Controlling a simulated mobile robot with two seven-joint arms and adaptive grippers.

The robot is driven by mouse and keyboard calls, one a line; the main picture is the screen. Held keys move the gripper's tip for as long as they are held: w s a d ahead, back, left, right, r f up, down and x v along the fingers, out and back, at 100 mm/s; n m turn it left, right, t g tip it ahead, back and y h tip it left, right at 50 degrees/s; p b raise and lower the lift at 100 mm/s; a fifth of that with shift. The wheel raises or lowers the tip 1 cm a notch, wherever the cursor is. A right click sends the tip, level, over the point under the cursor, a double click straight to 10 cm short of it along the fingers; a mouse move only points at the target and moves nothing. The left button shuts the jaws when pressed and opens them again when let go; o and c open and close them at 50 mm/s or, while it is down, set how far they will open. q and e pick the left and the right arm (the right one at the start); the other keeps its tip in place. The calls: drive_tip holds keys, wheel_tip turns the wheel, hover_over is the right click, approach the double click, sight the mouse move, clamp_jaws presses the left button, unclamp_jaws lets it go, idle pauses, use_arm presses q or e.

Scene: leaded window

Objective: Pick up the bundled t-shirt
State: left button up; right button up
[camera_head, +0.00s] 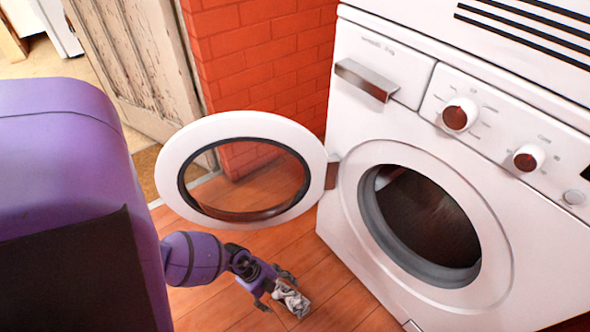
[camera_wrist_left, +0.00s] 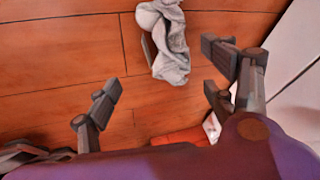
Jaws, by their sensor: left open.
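The bundled t-shirt (camera_head: 292,300) is a small crumpled grey-white cloth on the wooden floor in front of the washing machine. It also shows at the top middle of the left wrist view (camera_wrist_left: 172,45). My left gripper (camera_head: 277,290) reaches down close to the shirt, with its fingers spread. In the left wrist view my left gripper (camera_wrist_left: 160,85) is open and empty, and the shirt lies just ahead of the gap between the fingers. I cannot tell how high the fingertips are above the floor. My right gripper is not in view.
A white washing machine (camera_head: 350,115) stands at the right, its round door (camera_head: 170,165) swung open above my left forearm. Its drum opening (camera_head: 420,215) looks dark. A brick wall (camera_head: 260,50) and worn wooden door (camera_head: 135,60) are behind. The floor (camera_head: 340,300) around the shirt looks clear.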

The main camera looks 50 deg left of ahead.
sight(286, 297)
use_arm(q)
drive_tip(key=shift+w+d+f+b, duration=0.1)
drive_tip(key=shift+w+f+b, duration=0.15)
drive_tip(key=shift+f, duration=0.3)
drive_tip(key=shift+w+f+b, duration=0.1)
drive_tip(key=shift+f+b, duration=0.2)
drive_tip(key=shift+f, duration=0.2)
drive_tip(key=shift+b+x, duration=0.65)
drive_tip(key=shift+x, duration=0.15)
drive_tip(key=b+x, duration=0.3)
drive_tip(key=shift+w+f, duration=0.15)
drive_tip(key=shift+w, duration=0.25)
drive_tip(key=shift+w+d+f+b, duration=0.15)
drive_tip(key=shift+f+b, duration=0.2)
drive_tip(key=shift+r, duration=0.1)
drive_tip(key=c, duration=1.4)
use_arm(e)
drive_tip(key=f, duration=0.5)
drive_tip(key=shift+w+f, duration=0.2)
use_arm(q)
drive_tip(key=shift+r, duration=0.15)
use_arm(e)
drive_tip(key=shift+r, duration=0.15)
